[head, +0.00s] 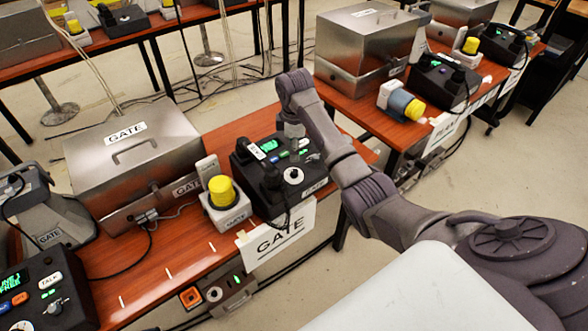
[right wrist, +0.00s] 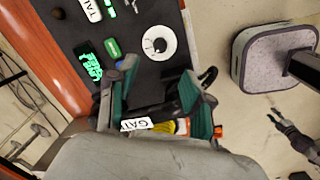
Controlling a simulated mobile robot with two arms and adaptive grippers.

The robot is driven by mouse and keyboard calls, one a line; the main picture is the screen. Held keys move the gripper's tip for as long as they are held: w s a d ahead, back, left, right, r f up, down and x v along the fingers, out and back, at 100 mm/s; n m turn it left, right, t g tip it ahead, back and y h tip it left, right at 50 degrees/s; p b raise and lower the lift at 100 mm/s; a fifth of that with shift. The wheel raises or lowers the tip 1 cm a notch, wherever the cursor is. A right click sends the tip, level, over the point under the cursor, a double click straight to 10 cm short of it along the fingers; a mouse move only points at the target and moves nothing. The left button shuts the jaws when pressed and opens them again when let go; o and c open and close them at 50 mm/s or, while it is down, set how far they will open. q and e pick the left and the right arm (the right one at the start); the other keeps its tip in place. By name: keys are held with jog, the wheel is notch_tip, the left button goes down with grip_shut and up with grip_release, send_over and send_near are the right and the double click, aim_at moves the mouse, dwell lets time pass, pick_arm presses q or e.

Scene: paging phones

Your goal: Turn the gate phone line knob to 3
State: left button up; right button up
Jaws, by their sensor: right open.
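The gate phone (head: 262,196) is a black box on the wooden table behind the white GATE sign. Its line knob (head: 293,176) is a dark knob on a round white dial near the box's right side. The dial (right wrist: 160,45) also shows in the right wrist view, beyond the fingertips; its numbers are too small to read. My right gripper (head: 293,148) hangs above the box, close to the knob. In the right wrist view its fingers (right wrist: 166,82) are spread apart, with nothing gripped. A dark bar and a GATE label show between them, below the dial. My left gripper is out of view.
A yellow-topped button box (head: 228,213) stands left of the phone, beside a steel GATE case (head: 135,165). The white GATE sign (head: 277,236) hangs at the table's front edge. Another table at right holds a steel case (head: 362,40) and a black phone (head: 440,82).

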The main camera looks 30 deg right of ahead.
aim_at(294, 171)
jog(key=f, duration=0.7)
jog(key=w+f, duration=0.1)
jog(key=f, duration=0.2)
jog(key=shift+d+f, duration=0.3)
jog(key=shift+f, duration=0.1)
